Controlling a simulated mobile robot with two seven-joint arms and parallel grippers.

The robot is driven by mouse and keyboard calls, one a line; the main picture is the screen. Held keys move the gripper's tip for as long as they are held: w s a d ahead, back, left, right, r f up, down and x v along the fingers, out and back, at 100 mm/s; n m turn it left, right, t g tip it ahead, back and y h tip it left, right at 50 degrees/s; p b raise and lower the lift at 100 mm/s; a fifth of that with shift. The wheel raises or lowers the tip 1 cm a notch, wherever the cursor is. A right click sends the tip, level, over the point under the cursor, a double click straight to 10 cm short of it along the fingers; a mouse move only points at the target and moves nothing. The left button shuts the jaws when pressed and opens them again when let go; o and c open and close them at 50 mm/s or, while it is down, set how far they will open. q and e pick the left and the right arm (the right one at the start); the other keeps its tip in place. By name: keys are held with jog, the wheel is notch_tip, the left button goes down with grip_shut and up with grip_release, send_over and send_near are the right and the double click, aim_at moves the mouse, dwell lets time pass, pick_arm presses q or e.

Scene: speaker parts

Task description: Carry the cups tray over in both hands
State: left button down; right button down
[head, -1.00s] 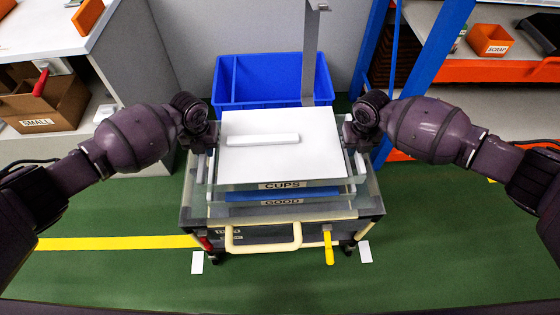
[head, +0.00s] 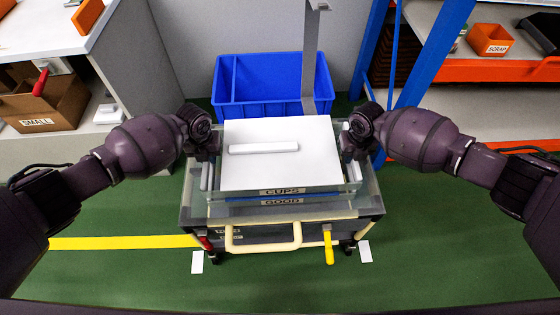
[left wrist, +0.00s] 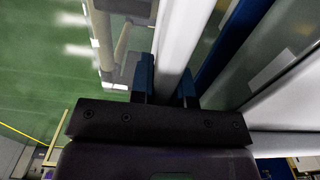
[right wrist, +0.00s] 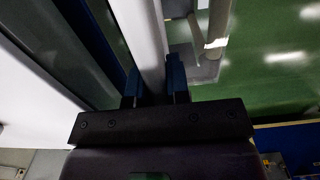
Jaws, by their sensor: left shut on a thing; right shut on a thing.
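The cups tray (head: 245,193) has clear walls and a front label reading CUPS. A flat white panel (head: 280,170) with a raised white bar (head: 264,148) covers most of its top. It is level, just above or on the tray labelled GOOD (head: 325,201); I cannot tell if they touch. My left gripper (head: 208,152) is shut on its left side; in the left wrist view the blue fingers (left wrist: 164,85) hold a white edge. My right gripper (head: 350,150) is shut on its right side; in the right wrist view its fingers (right wrist: 155,85) straddle a white edge. The fingertips are partly hidden.
The trays are over a grey cart (head: 275,235) with a cream handle and a yellow lever (head: 328,245). A blue bin (head: 260,85) and a metal post stand behind. A blue rack stands at right, shelves with a SMALL box (head: 40,105) at left. Green floor is open on both sides.

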pick_arm(q)
jog(key=c, duration=1.5)
grip_release()
jog(key=shift+a+f, duration=0.1)
jog(key=shift+a, duration=0.1)
pick_arm(e)
jog(key=c, duration=1.5)
grip_release()
jog(key=shift+d+f, duration=0.1)
jog(key=shift+d, duration=0.1)
pick_arm(q)
jog(key=o, duration=0.4)
pick_arm(e)
jog(key=o, duration=0.4)
pick_arm(q)
jog(key=shift+d, duration=0.1)
pick_arm(e)
jog(key=shift+a, duration=0.1)
pick_arm(q)
notch_tip(320, 180, up, 12)
pick_arm(e)
jog(key=shift+a, duration=0.1)
notch_tip(320, 180, up, 12)
jog(key=shift+r, duration=0.1)
